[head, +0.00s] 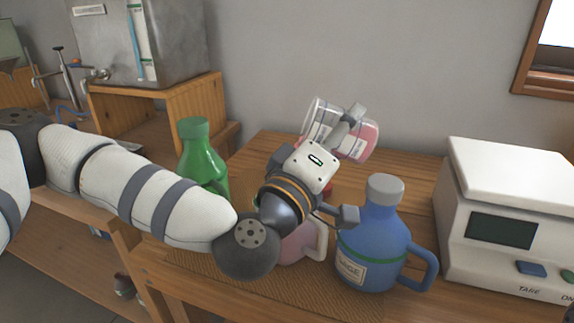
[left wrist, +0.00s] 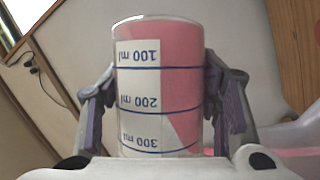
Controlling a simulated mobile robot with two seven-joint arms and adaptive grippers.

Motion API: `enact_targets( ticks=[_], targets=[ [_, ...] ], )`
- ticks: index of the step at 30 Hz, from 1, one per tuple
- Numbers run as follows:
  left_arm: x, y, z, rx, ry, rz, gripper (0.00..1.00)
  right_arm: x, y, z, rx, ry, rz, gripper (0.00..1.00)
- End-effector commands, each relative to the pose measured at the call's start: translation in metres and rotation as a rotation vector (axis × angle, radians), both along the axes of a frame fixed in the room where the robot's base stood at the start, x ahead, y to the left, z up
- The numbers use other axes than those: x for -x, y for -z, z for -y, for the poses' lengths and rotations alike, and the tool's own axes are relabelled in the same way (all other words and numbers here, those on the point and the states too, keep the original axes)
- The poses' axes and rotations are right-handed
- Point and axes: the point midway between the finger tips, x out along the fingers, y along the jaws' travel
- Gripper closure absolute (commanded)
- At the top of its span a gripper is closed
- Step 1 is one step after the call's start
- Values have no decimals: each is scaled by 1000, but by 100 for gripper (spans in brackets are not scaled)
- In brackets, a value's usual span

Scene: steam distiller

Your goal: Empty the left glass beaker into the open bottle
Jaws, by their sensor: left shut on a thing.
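My left gripper (head: 347,122) is shut on a clear glass beaker (head: 321,116) with a white label and pink contents. The beaker is held in the air above the table, tilted well over. In the left wrist view the beaker (left wrist: 160,90) fills the middle between both fingers, with its volume marks upside down and pink along its right side. A pink bottle (head: 297,246) with a pale handle stands on the table below, behind my wrist. Its mouth is hidden, so I cannot tell whether it is open.
A blue bottle (head: 371,238) with a grey cap stands right of the pink one. A green capped bottle (head: 200,160) stands to the left. A white scale (head: 510,215) is at the right. A metal tank (head: 180,45) sits on a wooden stand (head: 160,105) at the back left.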

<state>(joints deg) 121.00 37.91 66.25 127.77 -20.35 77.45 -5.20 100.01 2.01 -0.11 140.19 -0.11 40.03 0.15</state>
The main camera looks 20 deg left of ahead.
Motion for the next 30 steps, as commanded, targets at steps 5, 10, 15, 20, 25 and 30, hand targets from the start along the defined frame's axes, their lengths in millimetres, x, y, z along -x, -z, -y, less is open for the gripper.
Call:
enact_targets(
  ticks=[5,10,15,20,25,30],
  targets=[
    [0,1,0,13,0,3,82,3,3,0,1,0,-9,60],
    [0,1,-1,24,0,7,82,5,6,0,0,-1,-16,60],
    [0,-1,-1,36,0,11,82,6,6,0,0,-1,-18,60],
    [1,-1,-2,47,0,13,82,6,7,0,0,-1,-20,60],
    [1,-2,-3,61,0,15,82,6,7,0,0,-1,-21,60],
    [1,-3,-4,72,-1,18,82,7,8,0,0,-1,-22,60]
  ],
)
